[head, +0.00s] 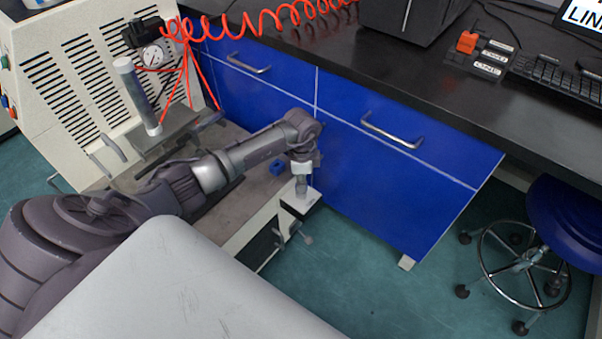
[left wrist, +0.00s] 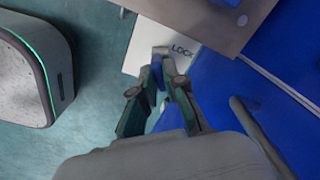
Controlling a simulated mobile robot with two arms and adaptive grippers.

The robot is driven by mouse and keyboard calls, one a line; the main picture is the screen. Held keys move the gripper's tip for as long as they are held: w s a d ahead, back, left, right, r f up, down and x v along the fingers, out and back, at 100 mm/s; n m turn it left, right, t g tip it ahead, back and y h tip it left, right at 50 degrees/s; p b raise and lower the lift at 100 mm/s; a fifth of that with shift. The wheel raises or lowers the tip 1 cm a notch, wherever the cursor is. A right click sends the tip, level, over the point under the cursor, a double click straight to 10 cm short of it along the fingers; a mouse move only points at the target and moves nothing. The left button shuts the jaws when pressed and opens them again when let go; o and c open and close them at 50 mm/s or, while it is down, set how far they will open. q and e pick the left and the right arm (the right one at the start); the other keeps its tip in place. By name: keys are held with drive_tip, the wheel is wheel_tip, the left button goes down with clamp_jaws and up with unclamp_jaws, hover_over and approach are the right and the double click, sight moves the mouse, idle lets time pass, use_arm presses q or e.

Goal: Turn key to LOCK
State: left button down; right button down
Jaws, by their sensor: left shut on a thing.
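I cannot tell the key's exact angle. In the head view, my left gripper (head: 301,184) points down at the white panel (head: 297,201) on the machine's front side, and the key cannot be made out there. My right gripper is not in view.
Blue drawers (head: 400,160) under a black bench top (head: 350,60) stand close to my left gripper. A vented cream machine (head: 70,85) stands at left. A blue stool (head: 565,222) is at right; the teal floor between is clear.

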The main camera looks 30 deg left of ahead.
use_arm(q)
drive_tip(key=r+n+p, duration=0.1)
drive_tip(key=n+p, duration=0.1)
drive_tip(key=shift+p, duration=0.4)
drive_tip(key=shift+f+n, duration=0.55)
drive_tip(key=shift+n, duration=0.45)
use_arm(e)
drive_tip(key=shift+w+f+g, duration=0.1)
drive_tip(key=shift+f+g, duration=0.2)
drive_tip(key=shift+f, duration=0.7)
use_arm(q)
drive_tip(key=shift+r+p, duration=0.1)
drive_tip(key=shift+p, duration=0.3)
drive_tip(key=n+p, duration=0.2)
drive_tip(key=shift+r+n, duration=0.1)
drive_tip(key=shift+n, duration=0.3)
drive_tip(key=n+p, duration=0.1)
drive_tip(key=p, duration=0.2)
drive_tip(key=c, duration=0.9)
unclamp_jaws()
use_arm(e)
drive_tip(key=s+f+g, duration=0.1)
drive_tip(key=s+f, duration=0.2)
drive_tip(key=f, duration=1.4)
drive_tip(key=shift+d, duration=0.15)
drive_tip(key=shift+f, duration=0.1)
